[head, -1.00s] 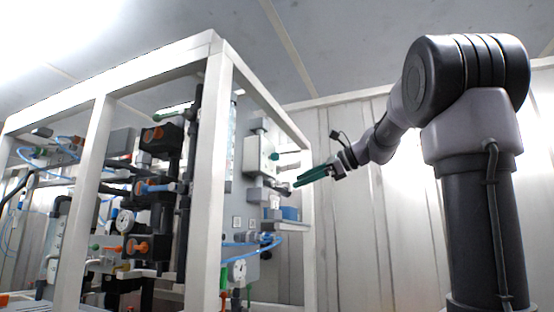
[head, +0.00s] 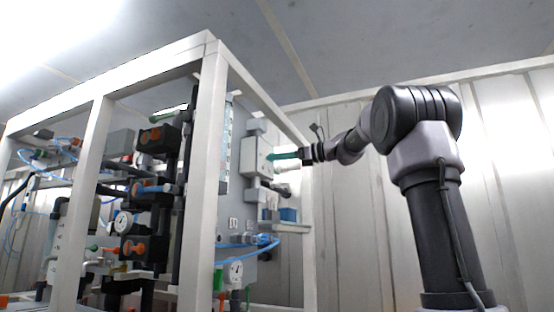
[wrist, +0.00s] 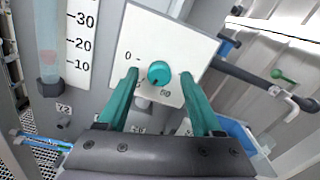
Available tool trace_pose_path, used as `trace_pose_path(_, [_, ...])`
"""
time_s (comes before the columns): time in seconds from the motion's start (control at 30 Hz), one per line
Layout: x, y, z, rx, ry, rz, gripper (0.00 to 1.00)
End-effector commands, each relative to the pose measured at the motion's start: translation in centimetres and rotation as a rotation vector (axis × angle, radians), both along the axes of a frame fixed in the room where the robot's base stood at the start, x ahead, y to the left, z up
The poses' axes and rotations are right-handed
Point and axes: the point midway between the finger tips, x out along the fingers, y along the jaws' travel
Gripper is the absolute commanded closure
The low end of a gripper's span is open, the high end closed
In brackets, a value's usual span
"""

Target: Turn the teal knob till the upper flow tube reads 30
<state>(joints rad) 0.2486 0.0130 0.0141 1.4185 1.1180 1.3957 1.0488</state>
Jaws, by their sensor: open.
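The teal knob (wrist: 159,72) is round and sits on a white box face (wrist: 180,38) with a scale printed around it, "0" at its left. My gripper (wrist: 159,75) is open, with one teal finger on each side of the knob in the wrist view. I cannot tell whether the fingers touch it. In the head view my gripper (head: 274,156) points left at the white box (head: 257,155), and the knob cannot be made out. A clear flow tube (wrist: 47,28) stands left of the box, beside a scale marked 10, 20, 30. A faint reddish patch shows low in it, near 10.
A white frame post (head: 202,190) stands left of the box. Dark valves and gauges (head: 124,221) fill the rig farther left. A blue bin (wrist: 240,135) and a dark pipe (wrist: 245,78) lie to the right in the wrist view.

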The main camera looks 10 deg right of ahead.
Motion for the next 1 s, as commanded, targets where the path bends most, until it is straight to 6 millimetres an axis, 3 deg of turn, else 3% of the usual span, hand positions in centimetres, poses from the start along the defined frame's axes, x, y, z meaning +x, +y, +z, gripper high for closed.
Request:
trace_pose_path(0.37, [0.41, 0.62, -0.03, -0.001, -0.001, 0.000, 0.33])
trace_pose_path(0.53, [0.40, 0.60, -0.03, -0.001, 0.000, 0.000, 0.94])
trace_pose_path(0.57, [0.40, 0.60, -0.03, -0.001, 0.000, 0.000, 1.00])
trace_pose_path(1.0, [0.43, 0.58, -0.07, -0.048, -0.062, 0.000, 1.00])
